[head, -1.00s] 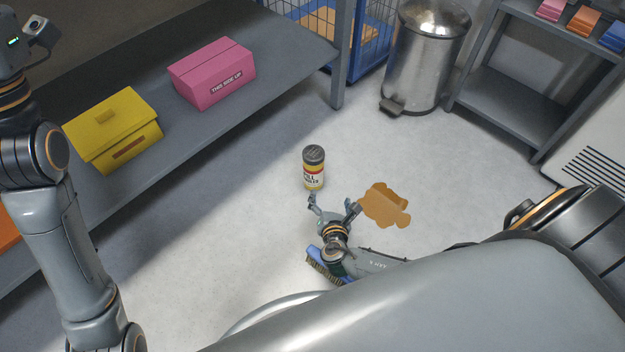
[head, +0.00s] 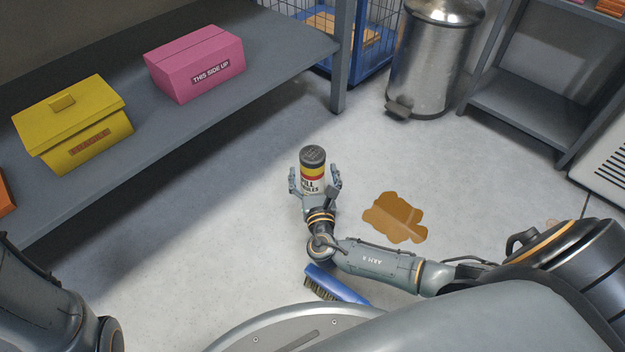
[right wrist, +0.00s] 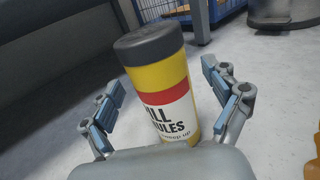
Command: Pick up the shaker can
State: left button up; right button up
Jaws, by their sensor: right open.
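The shaker can (head: 312,172) stands upright on the floor, yellow with a red band, a white label and a dark grey lid. My right gripper (head: 315,178) is open with one finger on each side of the can. In the right wrist view the can (right wrist: 160,85) is between the open fingers of the right gripper (right wrist: 168,105), with visible gaps on both sides. The can's lower end is hidden behind the gripper's palm there. My left gripper is out of view; only part of the left arm shows at the lower left.
A brown spill (head: 397,217) lies on the floor right of the can. A blue brush (head: 335,284) lies near my base. A grey shelf (head: 240,95) holds a yellow box (head: 75,125) and a pink box (head: 197,65). A metal bin (head: 430,60) stands behind.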

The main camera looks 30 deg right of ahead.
jog(key=shift+b+x, duration=0.3)
jog(key=shift+x, duration=0.65)
jog(key=c, duration=1.5)
jog(key=shift+c, duration=0.7)
jog(key=shift+d+r, duration=0.1)
jog(key=shift+r, duration=0.05)
